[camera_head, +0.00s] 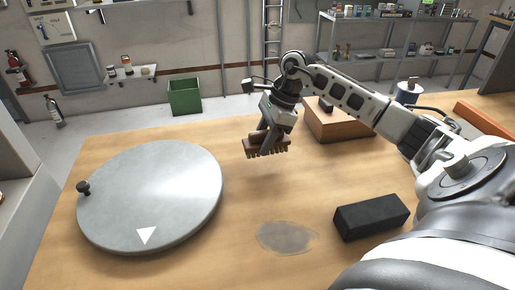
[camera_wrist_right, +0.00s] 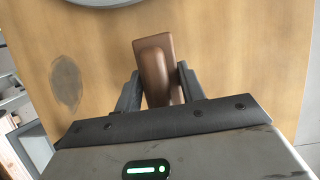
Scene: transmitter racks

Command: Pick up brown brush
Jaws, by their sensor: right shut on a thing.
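The brown brush (camera_head: 267,146) has its bristles facing down and is between the fingers of my right gripper (camera_head: 266,140). It appears held above the wooden table, right of the grey disc. In the right wrist view the brush's smooth brown back (camera_wrist_right: 155,72) shows between the two dark fingers of the right gripper (camera_wrist_right: 158,88), which is shut on it. The bristles are hidden in the wrist view. My left gripper is not in view.
A round grey disc (camera_head: 165,190) with a black knob lies on the wooden table (camera_head: 250,200). A black block (camera_head: 371,217) lies at the front right, near a grey patch (camera_head: 286,237). A wooden box (camera_head: 340,125) stands behind the gripper.

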